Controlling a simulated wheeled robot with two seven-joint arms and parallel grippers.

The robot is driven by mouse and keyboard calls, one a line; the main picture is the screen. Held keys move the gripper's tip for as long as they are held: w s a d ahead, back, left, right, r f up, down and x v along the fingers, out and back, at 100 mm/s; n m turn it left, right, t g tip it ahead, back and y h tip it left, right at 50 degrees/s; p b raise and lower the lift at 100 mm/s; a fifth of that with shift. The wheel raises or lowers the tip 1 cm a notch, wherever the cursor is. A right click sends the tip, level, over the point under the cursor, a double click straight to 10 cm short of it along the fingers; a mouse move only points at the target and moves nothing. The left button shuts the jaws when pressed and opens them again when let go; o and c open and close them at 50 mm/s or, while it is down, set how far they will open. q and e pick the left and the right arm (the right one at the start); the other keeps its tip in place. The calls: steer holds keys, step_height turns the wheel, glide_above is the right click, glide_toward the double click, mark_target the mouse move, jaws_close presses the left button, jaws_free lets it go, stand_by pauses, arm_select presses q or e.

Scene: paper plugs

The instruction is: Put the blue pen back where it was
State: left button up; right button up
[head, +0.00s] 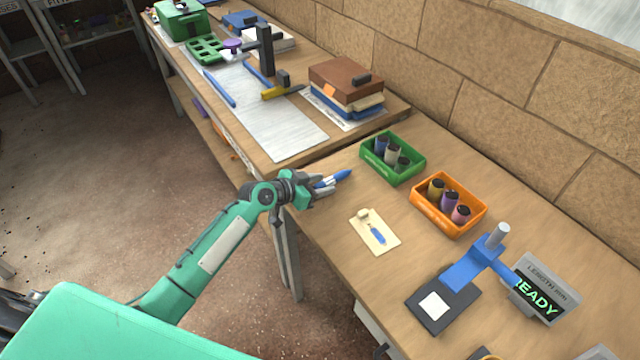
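A blue pen (339,178) sits at the fingers of my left gripper (322,186), near the left edge of the near bench (330,232). The gripper appears shut on it, and the fingers hide part of the pen. The pen's blue end points right and slightly up in the head view, toward the green bin. A tan card (364,240) with a small tan block and a blue pen-like mark lies on the bench, right of and below the gripper. My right gripper is not in view.
A green bin (407,176) and an orange bin (468,229) hold dark-topped plugs. A blue press-like device (468,268) stands beside a display (541,289) reading READY. The far bench holds a white sheet (283,132), books (346,82), a hammer (278,92) and a blue stick (219,89).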

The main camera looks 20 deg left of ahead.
arm_select(q)
steer(key=shift+r, duration=0.25)
steer(key=v, duration=0.4)
steer(key=shift+s+a+f, duration=0.1)
steer(key=shift+f, duration=0.05)
steer(key=b+v, duration=0.1)
steer(key=v, duration=0.5)
steer(key=shift+s, duration=0.1)
steer(key=shift+s+a+r, duration=0.45)
steer(key=shift+s+r, duration=0.05)
steer(key=shift+s, duration=0.05)
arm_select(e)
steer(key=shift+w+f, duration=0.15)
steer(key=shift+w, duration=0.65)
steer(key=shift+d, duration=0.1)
